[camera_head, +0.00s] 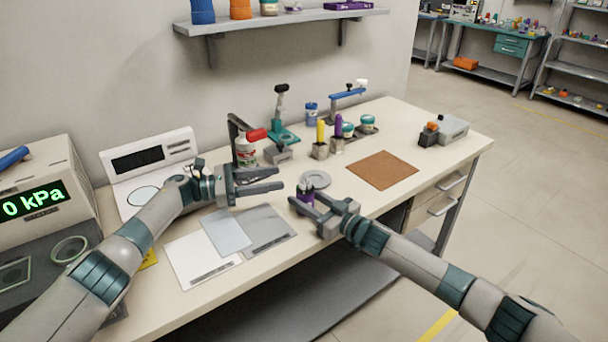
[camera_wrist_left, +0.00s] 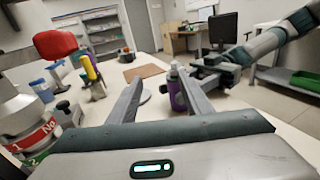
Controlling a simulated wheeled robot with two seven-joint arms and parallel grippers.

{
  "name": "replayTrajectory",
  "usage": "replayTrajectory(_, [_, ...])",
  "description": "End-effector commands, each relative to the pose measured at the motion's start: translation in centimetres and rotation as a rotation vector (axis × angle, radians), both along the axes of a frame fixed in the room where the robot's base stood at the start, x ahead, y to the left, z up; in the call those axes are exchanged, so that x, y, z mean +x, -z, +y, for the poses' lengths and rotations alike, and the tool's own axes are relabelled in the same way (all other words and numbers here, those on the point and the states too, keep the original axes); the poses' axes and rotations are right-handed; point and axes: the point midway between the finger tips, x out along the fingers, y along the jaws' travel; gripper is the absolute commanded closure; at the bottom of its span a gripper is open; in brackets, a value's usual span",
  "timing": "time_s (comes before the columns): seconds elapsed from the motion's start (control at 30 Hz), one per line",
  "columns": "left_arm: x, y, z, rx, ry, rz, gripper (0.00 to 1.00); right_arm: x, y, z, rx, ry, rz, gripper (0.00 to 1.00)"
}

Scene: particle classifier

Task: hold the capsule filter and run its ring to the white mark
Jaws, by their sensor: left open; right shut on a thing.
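The capsule filter (camera_head: 307,198) appears to be the small purple piece with a grey top, upright near the front of the bench. My right gripper (camera_head: 305,203) is shut on it; its fingers partly hide it. In the left wrist view, the purple body (camera_wrist_left: 176,92) shows beyond my left gripper (camera_wrist_left: 160,82), near its right finger. My left gripper (camera_head: 280,179) is open and empty, to the left of the capsule filter and apart from it in the head view. The ring and the white mark are too small to make out.
A grey round disc (camera_head: 316,179) lies just behind the capsule filter. A red-handled clamp (camera_head: 256,135) and a labelled jar (camera_head: 246,153) stand behind my left gripper. Flat sheets (camera_head: 196,262) lie in front. A brown mat (camera_head: 382,170) lies bare to the right.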

Motion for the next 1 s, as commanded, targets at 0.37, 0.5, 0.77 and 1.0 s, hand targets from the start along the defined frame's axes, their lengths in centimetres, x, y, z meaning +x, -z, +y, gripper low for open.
replayTrajectory(0.37, [3.3,-1.5,-4.5,0.017,-0.261,-0.073,0.55,0.0,0.0,0.0,-0.001,0.001,0.001,1.00])
replayTrajectory(0.5, [3.7,-2.0,-5.8,0.012,-0.359,-0.093,0.55,0.0,0.0,0.0,0.000,0.001,0.000,1.00])
replayTrajectory(0.77, [3.1,-2.7,-7.8,-0.011,-0.536,-0.112,0.55,0.0,0.0,0.0,0.000,0.001,0.000,1.00])
replayTrajectory(1.0, [1.0,-2.8,-8.8,-0.035,-0.696,-0.104,0.55,0.0,0.0,0.0,0.000,0.001,0.000,1.00])
